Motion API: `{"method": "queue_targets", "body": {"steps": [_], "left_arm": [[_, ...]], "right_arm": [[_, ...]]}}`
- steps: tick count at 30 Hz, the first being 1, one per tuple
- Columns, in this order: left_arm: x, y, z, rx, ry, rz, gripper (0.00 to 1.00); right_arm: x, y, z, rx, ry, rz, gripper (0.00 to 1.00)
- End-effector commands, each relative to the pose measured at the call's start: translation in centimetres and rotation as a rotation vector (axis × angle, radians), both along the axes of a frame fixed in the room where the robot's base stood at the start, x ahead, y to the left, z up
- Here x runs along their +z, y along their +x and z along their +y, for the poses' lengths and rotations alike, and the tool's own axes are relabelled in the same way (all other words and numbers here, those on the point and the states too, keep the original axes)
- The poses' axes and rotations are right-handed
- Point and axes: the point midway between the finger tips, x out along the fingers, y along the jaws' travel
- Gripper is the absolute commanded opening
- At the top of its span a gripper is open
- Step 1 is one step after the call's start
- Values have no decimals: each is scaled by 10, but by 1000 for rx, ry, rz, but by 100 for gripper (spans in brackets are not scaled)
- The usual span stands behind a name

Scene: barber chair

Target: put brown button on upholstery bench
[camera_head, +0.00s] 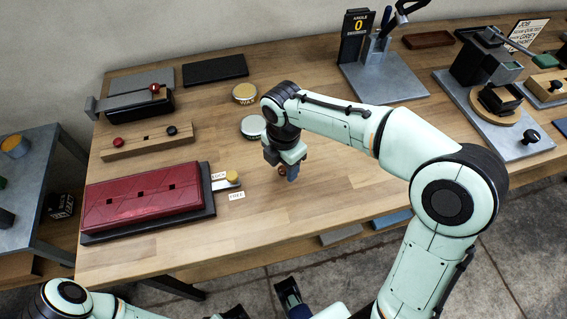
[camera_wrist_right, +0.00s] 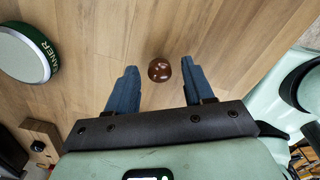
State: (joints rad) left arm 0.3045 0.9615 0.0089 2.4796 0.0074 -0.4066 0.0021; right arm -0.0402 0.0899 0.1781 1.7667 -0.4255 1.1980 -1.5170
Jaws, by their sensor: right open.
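The brown button (camera_wrist_right: 159,70) is a small, glossy, round piece on the wooden tabletop. In the head view the button (camera_head: 281,170) shows small beside my right gripper (camera_head: 285,173), which points down over the table. In the right wrist view my right gripper (camera_wrist_right: 159,76) is open, with the button between its blue fingertips and a gap on both sides. The upholstery bench appears to be the red padded panel (camera_head: 110,209) with square openings on a dark base, to the left of the gripper. My left arm shows at the bottom edge; its jaw state is unclear.
A lever with a yellow knob (camera_head: 232,177) and FREE label (camera_head: 237,195) sits at the panel's right end. Round tins (camera_head: 244,93) stand behind my right gripper. A wooden block (camera_head: 150,140) with red and black buttons lies behind the panel.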

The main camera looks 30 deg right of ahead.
Motion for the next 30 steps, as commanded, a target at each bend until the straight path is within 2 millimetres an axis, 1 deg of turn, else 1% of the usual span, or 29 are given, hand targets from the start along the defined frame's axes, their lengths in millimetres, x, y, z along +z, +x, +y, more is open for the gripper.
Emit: {"method": "queue_targets", "body": {"steps": [5, 12, 15, 18, 23, 30], "left_arm": [[5, -2, 0, -2, -2, 7, 43], [15, -6, 0, -5, -4, 24, 43], [19, -7, 0, -6, -5, 29, 43], [21, -7, 0, -7, -5, 33, 43], [23, -8, 0, -7, -5, 36, 43], [23, -8, 0, -7, -5, 36, 43]], "right_arm": [[24, 1, 0, 0, 1, -6, 52], [77, 1, 0, 0, 1, -6, 52], [96, 1, 0, 0, 1, -5, 52], [110, 1, 0, 1, 1, -4, 52], [121, 0, 1, 1, 0, -1, 52], [122, 0, 0, 1, 0, -1, 52]]}}
